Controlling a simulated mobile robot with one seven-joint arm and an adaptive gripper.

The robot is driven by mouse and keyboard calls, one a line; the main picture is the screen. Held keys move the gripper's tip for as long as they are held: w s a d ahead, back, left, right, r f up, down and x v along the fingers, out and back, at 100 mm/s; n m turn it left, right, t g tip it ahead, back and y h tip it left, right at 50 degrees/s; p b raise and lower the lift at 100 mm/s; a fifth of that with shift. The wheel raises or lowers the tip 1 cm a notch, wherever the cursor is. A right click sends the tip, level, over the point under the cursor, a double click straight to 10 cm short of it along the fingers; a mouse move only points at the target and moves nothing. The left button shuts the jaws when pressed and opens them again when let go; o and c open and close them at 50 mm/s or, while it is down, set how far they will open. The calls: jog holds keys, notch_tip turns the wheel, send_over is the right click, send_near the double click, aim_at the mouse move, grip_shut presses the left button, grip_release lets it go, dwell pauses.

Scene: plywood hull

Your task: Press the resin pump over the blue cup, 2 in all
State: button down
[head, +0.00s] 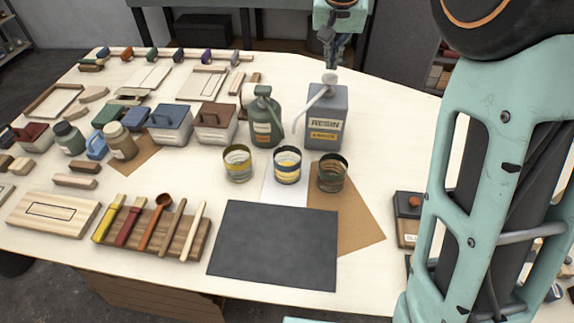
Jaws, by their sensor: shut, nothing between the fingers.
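The resin jug (326,128) is a grey container labelled RESIN, standing at the back right of the table. Its pale pump head (330,80) is on top, and the spout slants down to the left. The middle cup (287,166), with a dark blue band and rim, stands in front of the spout. I cannot tell if it is exactly under the spout tip. My gripper (332,66) is shut and empty, pointing down just above the pump head. A gap or touch between them cannot be told.
A yellowish-rimmed cup (237,164) stands left of the blue cup and a dark green-rimmed cup (331,175) right of it. A dark mat (273,246) lies in front. Boxes and tools fill the left.

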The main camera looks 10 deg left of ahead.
notch_tip(320, 180, up, 5)
jog(key=p, duration=0.4)
jog(key=shift+r, duration=0.2)
